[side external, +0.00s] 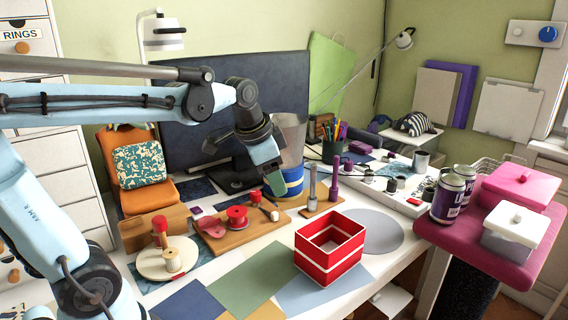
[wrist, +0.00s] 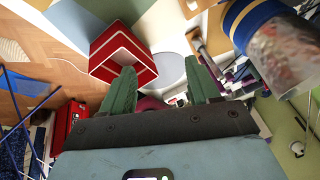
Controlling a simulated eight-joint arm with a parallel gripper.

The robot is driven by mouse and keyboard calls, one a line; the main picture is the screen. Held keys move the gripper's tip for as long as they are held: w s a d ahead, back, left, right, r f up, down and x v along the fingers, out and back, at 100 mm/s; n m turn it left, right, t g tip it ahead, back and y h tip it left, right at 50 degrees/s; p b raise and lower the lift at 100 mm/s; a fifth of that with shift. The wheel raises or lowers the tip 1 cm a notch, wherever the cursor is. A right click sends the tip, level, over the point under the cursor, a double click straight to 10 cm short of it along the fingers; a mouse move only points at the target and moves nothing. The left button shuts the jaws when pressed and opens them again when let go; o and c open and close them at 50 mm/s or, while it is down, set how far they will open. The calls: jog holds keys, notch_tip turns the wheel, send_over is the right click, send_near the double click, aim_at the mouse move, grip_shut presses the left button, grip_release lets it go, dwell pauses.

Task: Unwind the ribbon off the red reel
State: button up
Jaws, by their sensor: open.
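The red reel (side external: 237,217) stands on a wooden board (side external: 262,232) in the middle of the desk in the side view. A flat pinkish-red piece (side external: 210,228) lies beside it on its left; I cannot tell whether it is ribbon. My gripper (side external: 272,172) hangs above and behind the board, to the right of the reel and apart from it. In the wrist view, the two green fingers of my gripper (wrist: 163,85) are spread with nothing between them. I cannot make out the reel clearly in the wrist view.
A blue, yellow-banded container (side external: 291,182) stands close to my gripper. A red box (side external: 330,248) with white stripes stands at the front right. A round board (side external: 150,266) with spools is at the left. Tall grey and purple posts (side external: 335,182) rise right of the reel.

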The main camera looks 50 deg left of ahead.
jog(key=w+a+m+g, duration=0.2)
jog(key=w+a+m, duration=0.3)
jog(key=a, duration=0.4)
jog(key=m+g, duration=0.3)
send_over(256, 191)
notch_tip(256, 191, down, 4)
jog(key=shift+h, duration=0.4)
notch_tip(256, 191, down, 11)
jog(key=shift+s+d+f, duration=0.1)
jog(key=shift+c, duration=0.4)
jog(key=shift+n, duration=0.3)
jog(key=c, duration=1)
